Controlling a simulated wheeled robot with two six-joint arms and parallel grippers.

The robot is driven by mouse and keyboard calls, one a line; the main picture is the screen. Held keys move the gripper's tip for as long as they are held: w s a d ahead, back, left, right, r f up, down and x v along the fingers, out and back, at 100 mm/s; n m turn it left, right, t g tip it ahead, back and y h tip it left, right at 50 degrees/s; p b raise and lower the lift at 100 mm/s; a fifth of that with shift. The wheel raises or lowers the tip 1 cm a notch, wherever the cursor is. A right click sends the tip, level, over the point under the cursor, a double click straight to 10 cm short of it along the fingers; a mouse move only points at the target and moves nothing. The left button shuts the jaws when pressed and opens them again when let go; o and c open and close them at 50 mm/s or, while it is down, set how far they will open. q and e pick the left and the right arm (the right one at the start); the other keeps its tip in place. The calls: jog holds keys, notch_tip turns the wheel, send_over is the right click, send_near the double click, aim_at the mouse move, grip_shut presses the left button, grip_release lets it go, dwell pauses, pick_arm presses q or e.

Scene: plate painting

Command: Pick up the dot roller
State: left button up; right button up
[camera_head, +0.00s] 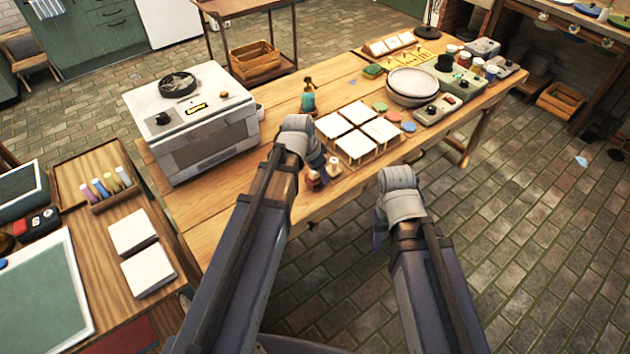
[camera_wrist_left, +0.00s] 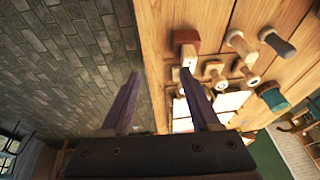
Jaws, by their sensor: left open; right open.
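Several small wooden-handled stamping or rolling tools lie at the table's front edge; I cannot tell for sure which one is the dot roller. In the left wrist view they include a red-brown block tool (camera_wrist_left: 187,42), a pale wooden tool (camera_wrist_left: 241,44), a grey-headed tool (camera_wrist_left: 277,41) and a teal-headed tool (camera_wrist_left: 272,96). My left gripper (camera_wrist_left: 160,75) is open and empty, one fingertip close to the red-brown block tool. In the head view my left gripper (camera_head: 321,165) is beside these tools, partly hiding them. My right gripper (camera_head: 379,238) hangs in front of the table, apart from everything.
White square tiles (camera_head: 360,132) on a wooden rack lie just behind the tools. A white kiln (camera_head: 195,122) stands left on the wooden table (camera_head: 285,85). A side table (camera_head: 185,285) is at left.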

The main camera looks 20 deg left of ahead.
aim_at(315, 177)
pick_arm(q)
jog(key=shift+m+t, duration=0.4)
jog(key=shift+t, duration=0.1)
jog(key=w+f+b, duration=0.2)
jog(key=w+a+f+b, duration=0.1)
jog(key=w+f+b, duration=0.1)
jog(key=f+b, duration=0.1)
jog(key=w+a+f+b, duration=0.1)
jog(key=w+f+b, duration=0.1)
jog(key=shift+a+f, duration=0.1)
jog(key=shift+f, duration=0.05)
grip_shut()
dwell(0.6)
